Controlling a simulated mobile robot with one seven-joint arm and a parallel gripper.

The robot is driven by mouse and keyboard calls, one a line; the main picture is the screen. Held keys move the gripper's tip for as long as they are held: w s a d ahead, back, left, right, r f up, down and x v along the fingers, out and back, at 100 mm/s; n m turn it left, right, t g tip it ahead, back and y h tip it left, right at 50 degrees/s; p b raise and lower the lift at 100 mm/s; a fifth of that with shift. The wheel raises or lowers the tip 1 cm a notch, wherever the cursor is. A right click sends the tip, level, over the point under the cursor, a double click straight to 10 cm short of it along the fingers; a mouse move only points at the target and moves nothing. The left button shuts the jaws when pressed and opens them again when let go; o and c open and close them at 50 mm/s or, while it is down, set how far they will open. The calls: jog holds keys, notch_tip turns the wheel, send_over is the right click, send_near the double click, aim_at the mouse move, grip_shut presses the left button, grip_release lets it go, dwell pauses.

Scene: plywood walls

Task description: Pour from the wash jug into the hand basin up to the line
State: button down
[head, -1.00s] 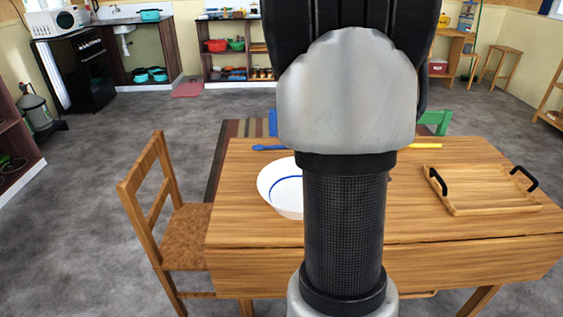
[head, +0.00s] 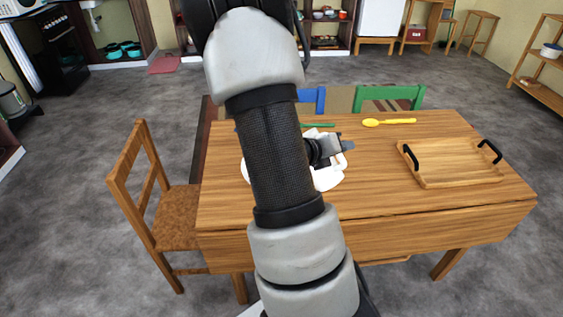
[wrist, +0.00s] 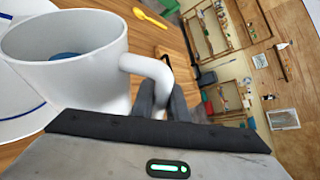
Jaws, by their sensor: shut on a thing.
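The white wash jug (wrist: 90,85) fills the left of the wrist view, with its mouth toward the camera and something blue inside it. My gripper (wrist: 168,100) is shut on the jug's handle. In the head view my gripper (head: 333,147) shows just right of my arm, over the white shapes on the table. The white hand basin (wrist: 18,112) with its blue line lies behind the jug at the wrist view's left edge. In the head view my arm covers most of the basin (head: 245,172). I cannot tell how far the jug is tilted, nor the basin's level.
The wooden table (head: 400,205) carries a wooden tray (head: 455,178) with black handles at the right and a yellow spoon (head: 390,122) at the back. A wooden chair (head: 160,200) stands at the left. The table's front right is clear.

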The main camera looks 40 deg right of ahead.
jog(key=shift+w+n+g+p, duration=0.45)
jog(key=shift+n+g+p, duration=0.05)
jog(key=shift+p, duration=0.6)
jog(key=shift+w+a+r+n+g+h+p, duration=0.1)
jog(key=shift+w+r+n+g+h+p, duration=0.15)
jog(key=shift+p, duration=0.35)
jog(key=shift+w+a+n+g+h+p, duration=0.15)
jog(key=shift+w+n+p, duration=0.2)
jog(key=shift+p, duration=0.2)
dwell(1.4)
jog(key=shift+w+a+r+n+g+p, duration=0.1)
jog(key=shift+w+n+g+p, duration=0.05)
jog(key=shift+w+n+p, duration=0.25)
jog(key=shift+w+a+r+n+g+p, duration=0.15)
jog(key=shift+w+n+p, duration=0.1)
jog(key=shift+w, duration=0.2)
dwell(2.3)
